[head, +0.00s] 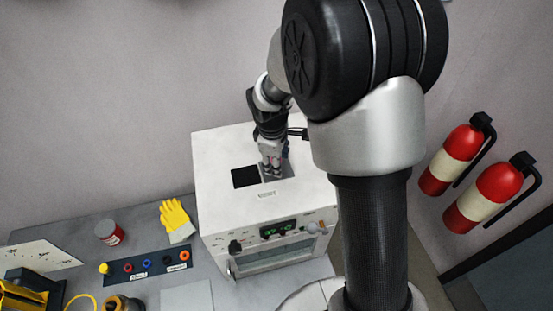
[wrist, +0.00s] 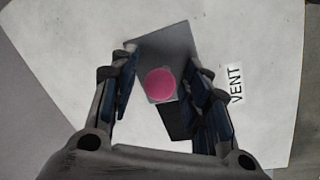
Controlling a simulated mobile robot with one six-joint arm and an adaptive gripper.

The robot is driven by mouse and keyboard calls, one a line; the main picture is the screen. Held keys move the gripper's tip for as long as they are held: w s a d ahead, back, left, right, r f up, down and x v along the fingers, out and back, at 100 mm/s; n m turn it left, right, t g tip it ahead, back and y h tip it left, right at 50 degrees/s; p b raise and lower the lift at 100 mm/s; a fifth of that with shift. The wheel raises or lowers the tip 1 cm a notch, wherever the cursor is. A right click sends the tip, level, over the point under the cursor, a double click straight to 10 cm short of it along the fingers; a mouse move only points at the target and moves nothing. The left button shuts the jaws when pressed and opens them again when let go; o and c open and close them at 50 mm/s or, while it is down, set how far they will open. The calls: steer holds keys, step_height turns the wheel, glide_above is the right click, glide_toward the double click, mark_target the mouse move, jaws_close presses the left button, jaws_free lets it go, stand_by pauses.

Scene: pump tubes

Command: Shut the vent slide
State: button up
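The vent slide is a grey plate (wrist: 165,45) with a round pink knob (wrist: 160,84) on a pale square base. In the head view the slide (head: 287,171) lies on top of the white cabinet (head: 220,145), right of a black square opening (head: 245,177) that is largely uncovered. Part of the opening (wrist: 177,121) also shows below the knob in the wrist view. My gripper (head: 271,170) is low over the slide. In the wrist view my gripper (wrist: 162,60) is open, with one finger on each side of the knob and visible space at left. Knob contact at right is unclear.
A "VENT" label (wrist: 236,85) lies beside the slide. The cabinet front has a green display (head: 278,230) and knobs. Yellow gloves (head: 176,220), a red can (head: 109,231) and a dark panel with coloured ports (head: 150,264) are on the left bench. Two fire extinguishers (head: 452,157) hang at right.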

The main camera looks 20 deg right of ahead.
jaws_close()
stand_by(0.3)
steer(key=a+b, duration=0.1)
steer(key=a, duration=0.8)
steer(key=shift+a, duration=0.2)
steer(key=shift+d, duration=0.1)
steer(key=shift+w, duration=0.1)
steer(key=shift+c, duration=1.7)
jaws_free()
steer(key=o, duration=0.4)
steer(key=shift+a, duration=0.25)
steer(key=shift+o, duration=0.4)
steer(key=shift+d, duration=0.15)
